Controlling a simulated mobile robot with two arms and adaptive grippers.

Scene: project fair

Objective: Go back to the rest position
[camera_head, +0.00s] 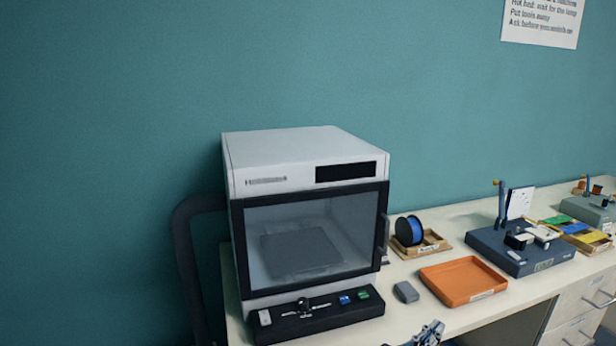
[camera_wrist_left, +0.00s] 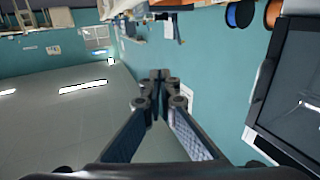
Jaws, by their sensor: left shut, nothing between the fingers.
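My left gripper (camera_head: 430,333) shows at the bottom edge of the head view, in front of the table's front edge, with only its tip in the picture. In the left wrist view its two fingers (camera_wrist_left: 160,80) meet at the tips and hold nothing. It is apart from the things on the table. My right gripper is in neither view.
A white 3D printer (camera_head: 300,150) with a closed glass door stands on the table (camera_head: 400,320). To its right are a blue spool (camera_head: 409,231), a grey block (camera_head: 405,292), an orange tray (camera_head: 463,281) and a dark tool base (camera_head: 500,250). A teal wall is behind.

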